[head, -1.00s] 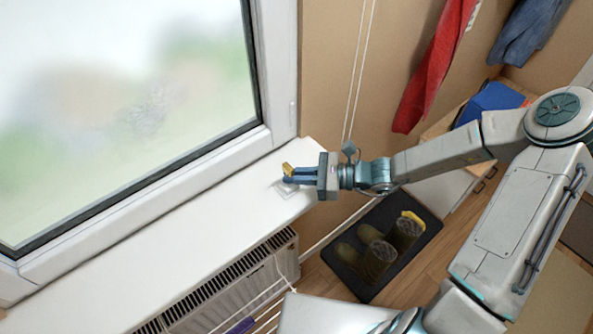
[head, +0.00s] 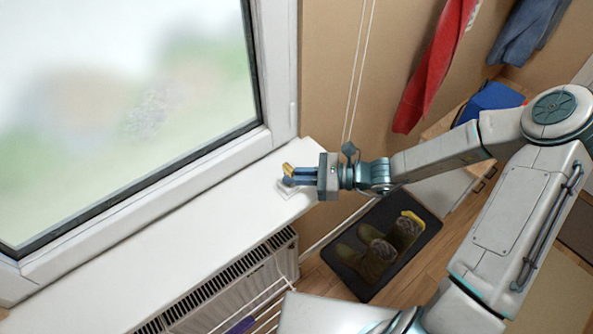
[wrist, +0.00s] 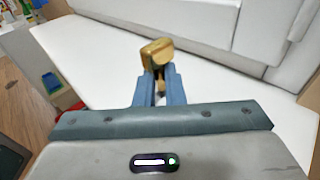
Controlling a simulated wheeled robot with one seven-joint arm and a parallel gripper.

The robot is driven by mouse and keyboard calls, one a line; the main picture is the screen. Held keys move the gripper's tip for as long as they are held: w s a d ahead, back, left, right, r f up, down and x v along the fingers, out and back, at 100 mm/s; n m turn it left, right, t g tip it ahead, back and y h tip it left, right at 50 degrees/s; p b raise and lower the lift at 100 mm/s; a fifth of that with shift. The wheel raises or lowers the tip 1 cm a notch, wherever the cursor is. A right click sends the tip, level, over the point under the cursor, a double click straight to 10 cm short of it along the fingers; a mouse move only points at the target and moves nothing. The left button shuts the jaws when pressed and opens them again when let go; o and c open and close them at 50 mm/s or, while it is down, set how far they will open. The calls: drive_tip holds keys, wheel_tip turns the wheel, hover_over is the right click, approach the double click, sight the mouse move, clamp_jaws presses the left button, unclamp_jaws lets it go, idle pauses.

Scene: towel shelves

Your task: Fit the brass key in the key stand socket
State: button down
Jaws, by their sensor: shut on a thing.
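The brass key (head: 288,168) is gold and sits at the tips of my gripper (head: 291,178), over the right end of the white window sill. It also shows in the wrist view (wrist: 157,53), gripped between the two blue fingers (wrist: 158,88), with its broad head above the fingertips. My gripper is shut on it. A small pale square plate (head: 287,190), which looks like the key stand, lies on the sill under the fingertips. Its socket is hidden by the gripper and key, and I cannot tell whether the key touches it.
The window frame (head: 283,110) rises behind the white sill (head: 150,245). A radiator (head: 230,285) is below. Blind cords (head: 358,75) hang close behind my wrist. Boots (head: 376,250) stand on a dark tray (head: 352,283) on the floor. The sill's left part is clear.

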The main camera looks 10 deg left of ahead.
drive_tip(key=shift+f+b, duration=0.55)
drive_tip(key=shift+f, duration=0.2)
drive_tip(key=c, duration=1.4)
unclamp_jaws()
drive_tip(key=shift+c, duration=0.2)
